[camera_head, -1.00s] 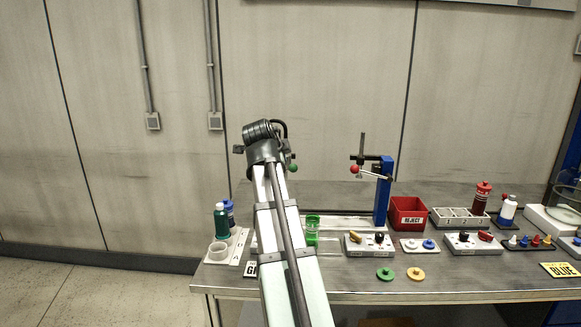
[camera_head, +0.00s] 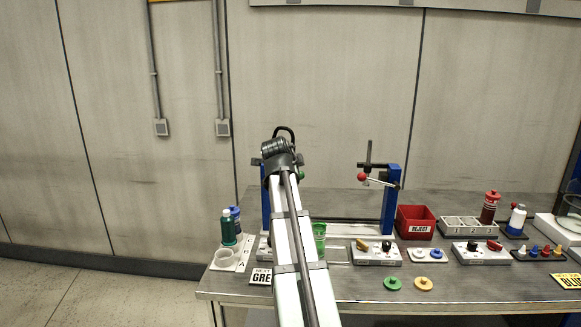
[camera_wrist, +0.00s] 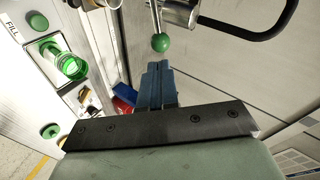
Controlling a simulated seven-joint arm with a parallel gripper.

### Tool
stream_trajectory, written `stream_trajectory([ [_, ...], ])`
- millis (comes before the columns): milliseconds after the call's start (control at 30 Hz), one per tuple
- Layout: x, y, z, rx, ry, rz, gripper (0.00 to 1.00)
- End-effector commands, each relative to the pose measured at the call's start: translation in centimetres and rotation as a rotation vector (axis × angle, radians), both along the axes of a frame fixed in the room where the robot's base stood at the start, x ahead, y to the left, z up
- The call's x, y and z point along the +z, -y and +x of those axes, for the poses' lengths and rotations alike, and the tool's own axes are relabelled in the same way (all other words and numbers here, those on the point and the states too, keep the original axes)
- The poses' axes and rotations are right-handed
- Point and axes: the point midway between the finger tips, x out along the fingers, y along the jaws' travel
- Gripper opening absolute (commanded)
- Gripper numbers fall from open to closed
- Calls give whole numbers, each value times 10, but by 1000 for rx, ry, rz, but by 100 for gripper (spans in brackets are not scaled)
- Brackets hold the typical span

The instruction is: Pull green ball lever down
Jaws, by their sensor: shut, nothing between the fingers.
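The green ball (camera_wrist: 160,42) sits on the end of a thin metal lever in the wrist view. In the head view it (camera_head: 301,174) shows just right of my arm's end, beside the left blue post (camera_head: 266,208). My gripper (camera_wrist: 157,64) is shut and empty. Its fingertips are just below the ball in the wrist picture; I cannot tell whether they touch it. In the head view my arm hides the gripper and most of the lever. A second lever with a red ball (camera_head: 362,177) is at the right blue post (camera_head: 389,200).
A green cup (camera_head: 319,236) stands between the posts. The red reject bin (camera_head: 416,222), switch boxes and bottles stand along the table (camera_head: 350,290). Green and blue bottles (camera_head: 228,228) are at the left. A dark curved hose (camera_wrist: 262,35) is near the lever.

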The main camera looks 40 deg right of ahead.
Motion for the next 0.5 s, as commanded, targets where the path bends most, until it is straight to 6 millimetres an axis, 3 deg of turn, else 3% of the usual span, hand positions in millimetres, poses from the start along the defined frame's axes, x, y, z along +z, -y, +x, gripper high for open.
stream_trajectory([
  [200, -20, 26, 18, -1, -1, 1, 0],
  [500, -34, 43, 29, 1, 0, 1, 0],
])
